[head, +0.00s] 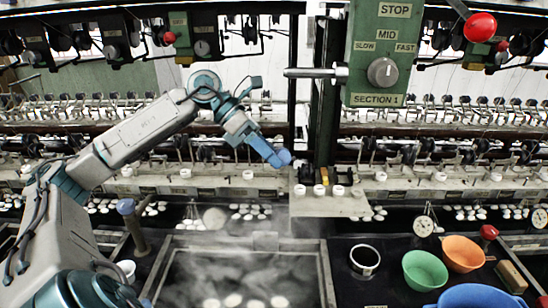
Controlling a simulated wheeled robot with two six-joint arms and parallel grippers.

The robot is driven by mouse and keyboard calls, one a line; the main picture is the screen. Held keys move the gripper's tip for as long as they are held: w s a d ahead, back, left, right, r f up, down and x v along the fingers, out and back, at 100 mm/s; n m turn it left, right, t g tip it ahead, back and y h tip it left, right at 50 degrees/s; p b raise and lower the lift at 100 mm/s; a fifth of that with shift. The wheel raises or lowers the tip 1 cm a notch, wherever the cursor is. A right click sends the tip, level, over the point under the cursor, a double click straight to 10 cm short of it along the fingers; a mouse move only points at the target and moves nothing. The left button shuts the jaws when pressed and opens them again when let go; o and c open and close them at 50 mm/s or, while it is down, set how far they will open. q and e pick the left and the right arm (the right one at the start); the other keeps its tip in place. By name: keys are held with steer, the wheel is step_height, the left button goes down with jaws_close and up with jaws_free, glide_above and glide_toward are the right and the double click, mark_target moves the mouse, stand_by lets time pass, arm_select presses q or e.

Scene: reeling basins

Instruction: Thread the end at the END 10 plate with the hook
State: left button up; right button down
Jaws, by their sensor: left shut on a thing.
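My left gripper (282,158) reaches in from the left and hangs over the pale ledge of the reeling machine, its blue tip pointing down and right. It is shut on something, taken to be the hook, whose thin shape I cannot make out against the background. The END 10 plate cannot be singled out; several small plates along the ledge (215,184) are too small to read. No thread end is clear. My right gripper is not in view.
A steaming basin (325,270) with white cocoons lies in front. A green control box (383,55) with a rod hangs above right. To the right stand a metal cup (365,258), a green bowl (425,270), an orange bowl (462,253) and a blue bowl (480,297).

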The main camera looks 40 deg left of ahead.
arm_select(q)
steer(key=w+a+f+p, duration=0.2)
steer(key=w+a+f, duration=0.2)
steer(key=f, duration=0.1)
steer(key=shift+w+p, duration=0.25)
steer(key=shift+p, duration=0.05)
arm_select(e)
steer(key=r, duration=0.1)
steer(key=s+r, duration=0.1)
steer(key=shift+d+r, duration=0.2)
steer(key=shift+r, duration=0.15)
arm_select(q)
steer(key=shift+f, duration=0.1)
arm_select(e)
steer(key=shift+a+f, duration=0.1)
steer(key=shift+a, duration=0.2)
arm_select(q)
steer(key=s+d+r+b, duration=0.3)
steer(key=s+r+b, duration=0.1)
steer(key=s+r, duration=0.4)
steer(key=s+d+r+b, duration=0.3)
steer(key=s+d+r, duration=0.1)
steer(key=s+r, duration=0.4)
step_height(320, 180, up, 2)
steer(key=shift+s+r+b, duration=0.1)
steer(key=shift+s+b, duration=0.1)
steer(key=shift+b, duration=0.15)
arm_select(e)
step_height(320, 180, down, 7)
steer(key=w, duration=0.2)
